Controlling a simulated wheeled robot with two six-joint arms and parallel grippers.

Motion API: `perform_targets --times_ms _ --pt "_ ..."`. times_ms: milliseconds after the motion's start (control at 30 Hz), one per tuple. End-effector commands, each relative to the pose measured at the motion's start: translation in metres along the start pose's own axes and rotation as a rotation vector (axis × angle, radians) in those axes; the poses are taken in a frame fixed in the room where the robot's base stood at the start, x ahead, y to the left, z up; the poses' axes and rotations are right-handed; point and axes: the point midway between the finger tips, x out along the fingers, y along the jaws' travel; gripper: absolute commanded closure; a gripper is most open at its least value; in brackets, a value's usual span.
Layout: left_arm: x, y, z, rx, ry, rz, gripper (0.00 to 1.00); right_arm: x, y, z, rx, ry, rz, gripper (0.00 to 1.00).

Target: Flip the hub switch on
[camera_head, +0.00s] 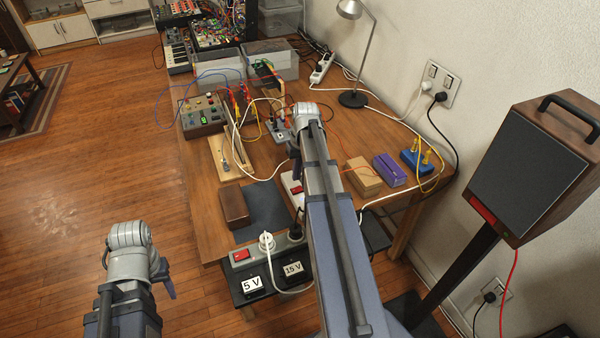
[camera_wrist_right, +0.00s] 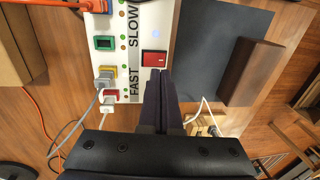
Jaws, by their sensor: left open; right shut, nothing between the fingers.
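The hub (camera_wrist_right: 185,45) is a white box marked SLOW and FAST. It has a red rocker switch (camera_wrist_right: 155,58) and a small bluish spot above it. I cannot tell which way the rocker is set. In the head view the hub (camera_head: 288,181) is partly hidden behind my right arm. My right gripper (camera_wrist_right: 160,80) is shut and empty, its tips close to the switch's lower edge; I cannot tell if they touch. It also shows in the head view (camera_head: 295,168). My left gripper (camera_head: 166,286) is open, over the floor left of the desk.
A power strip (camera_head: 262,252) with a red switch and plugs lies at the desk's near edge, above 5 V and 15 V labels. A dark mat (camera_wrist_right: 232,35) and brown block (camera_wrist_right: 250,72) lie beside the hub. Plugs and cables (camera_wrist_right: 82,128) sit on its other side.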

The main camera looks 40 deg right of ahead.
Motion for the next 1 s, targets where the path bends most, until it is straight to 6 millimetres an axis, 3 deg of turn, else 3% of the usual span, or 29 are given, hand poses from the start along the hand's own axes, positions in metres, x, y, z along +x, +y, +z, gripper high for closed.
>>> perform_targets --times_ms 33,500,667,1000 --pt "-0.017 -0.002 0.001 0.000 0.000 0.000 0.50 -0.016 -0.003 0.000 0.000 0.000 0.000 1.00" --pt "-0.083 -0.008 0.005 0.000 0.000 0.000 0.50 -0.082 -0.019 0.000 -0.001 0.000 0.000 1.00" --pt "-0.092 -0.009 0.005 0.000 0.000 0.000 0.50 -0.090 -0.022 0.000 0.000 0.000 0.000 1.00" --pt "-0.091 -0.009 0.005 0.000 0.000 0.000 0.50 -0.090 -0.022 0.000 0.000 0.000 0.000 1.00"
